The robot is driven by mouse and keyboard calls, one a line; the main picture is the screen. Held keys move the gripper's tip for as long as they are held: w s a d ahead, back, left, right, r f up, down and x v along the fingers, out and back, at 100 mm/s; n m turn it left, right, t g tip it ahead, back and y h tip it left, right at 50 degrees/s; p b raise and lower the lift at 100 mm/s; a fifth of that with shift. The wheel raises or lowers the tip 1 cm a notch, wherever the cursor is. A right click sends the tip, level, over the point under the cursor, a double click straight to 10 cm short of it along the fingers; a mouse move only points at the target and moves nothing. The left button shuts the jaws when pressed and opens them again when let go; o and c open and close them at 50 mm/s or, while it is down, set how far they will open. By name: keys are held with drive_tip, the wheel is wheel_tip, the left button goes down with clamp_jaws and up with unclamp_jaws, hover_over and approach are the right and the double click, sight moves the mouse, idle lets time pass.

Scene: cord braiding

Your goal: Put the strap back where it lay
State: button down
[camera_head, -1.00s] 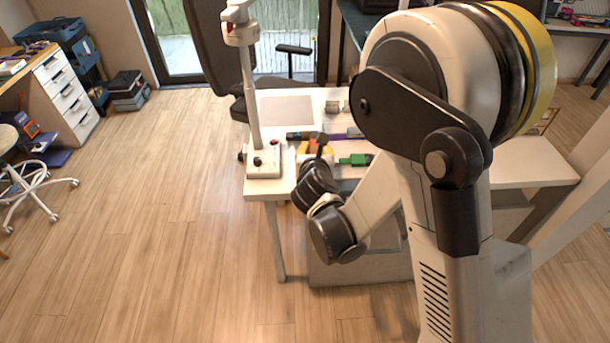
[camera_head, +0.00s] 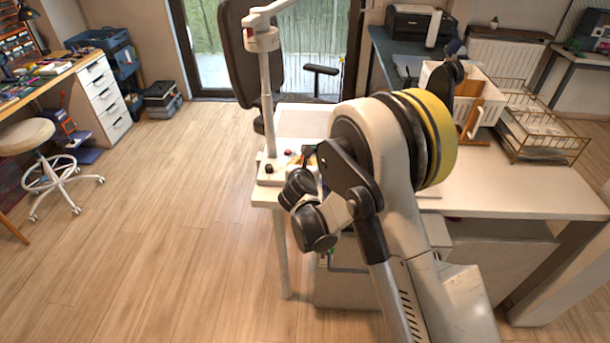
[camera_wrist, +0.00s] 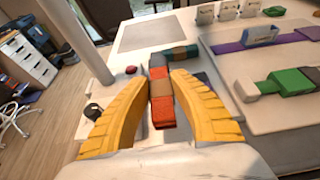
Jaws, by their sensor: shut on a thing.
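In the wrist view my gripper (camera_wrist: 161,78) has its two yellow fingers closed around a red strap (camera_wrist: 162,112) with a tan band and a grey far end. It is held above the white table (camera_wrist: 112,75). A teal strap (camera_wrist: 190,50) with a brown band lies just beyond it. To the right, a purple strap (camera_wrist: 232,47) with a blue piece and a green strap (camera_wrist: 288,80) lie on a pale board. In the head view my arm hides most of the gripper and the straps.
A white post on a base (camera_head: 268,110) stands at the table's left end, close to my gripper. A grey sheet (camera_wrist: 153,34) lies behind. A white bin (camera_head: 490,100) and a wire basket (camera_head: 540,135) stand on the right of the table. The front right tabletop is clear.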

drive_tip(key=shift+f+b, duration=0.95)
drive_tip(key=shift+f, duration=0.95)
drive_tip(key=shift+f, duration=0.6)
drive_tip(key=c, duration=1.5)
unclamp_jaws()
